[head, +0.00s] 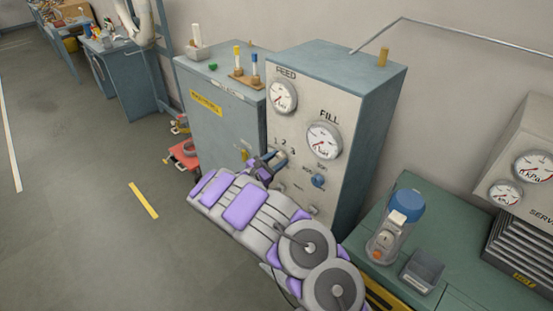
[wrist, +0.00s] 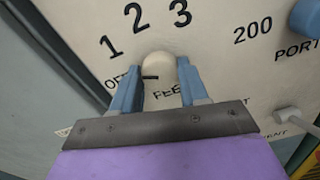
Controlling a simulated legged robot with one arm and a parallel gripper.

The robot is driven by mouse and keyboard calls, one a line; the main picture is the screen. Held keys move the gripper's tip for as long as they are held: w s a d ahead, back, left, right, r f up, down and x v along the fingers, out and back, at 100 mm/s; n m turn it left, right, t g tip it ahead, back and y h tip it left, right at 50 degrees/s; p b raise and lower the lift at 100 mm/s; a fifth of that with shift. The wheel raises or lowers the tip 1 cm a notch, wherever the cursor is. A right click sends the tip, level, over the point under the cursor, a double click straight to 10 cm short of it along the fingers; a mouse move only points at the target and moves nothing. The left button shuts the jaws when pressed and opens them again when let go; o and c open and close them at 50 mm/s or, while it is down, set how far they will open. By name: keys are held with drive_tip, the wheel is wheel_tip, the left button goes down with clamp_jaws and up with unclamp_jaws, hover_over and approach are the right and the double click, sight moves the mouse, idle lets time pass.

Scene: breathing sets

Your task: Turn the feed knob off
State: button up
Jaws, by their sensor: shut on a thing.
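The feed knob (wrist: 160,66) is a cream round knob on the pale panel. In the wrist view my gripper (wrist: 157,82) has its two blue fingers on the left and right sides of the knob, shut on it. A dark line by the knob's lower left points left, toward the partly hidden "OFF" mark. The marks 1, 2 and 3 arc above the knob, and the "FEED" label below it is partly covered. In the head view my gripper (head: 268,164) is at the panel's left side, and the knob is hidden behind it.
The grey panel cabinet (head: 350,110) carries a feed gauge (head: 283,97) and a fill gauge (head: 324,140). A blue knob (head: 318,181) is right of my gripper. A green bench (head: 440,235) with a blue-capped container (head: 404,212) stands at right. Open floor lies left.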

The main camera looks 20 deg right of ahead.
drive_tip(key=n, duration=0.2)
drive_tip(key=n+p, duration=0.1)
drive_tip(key=n, duration=0.1)
drive_tip(key=shift+f+n, duration=0.2)
drive_tip(key=shift+n, duration=0.2)
idle(0.4)
drive_tip(key=o, duration=0.9)
drive_tip(key=shift+w, duration=0.2)
drive_tip(key=shift+o, duration=0.8)
drive_tip(key=shift+s+r, duration=0.1)
drive_tip(key=shift+r, duration=0.05)
drive_tip(key=shift+a, duration=0.1)
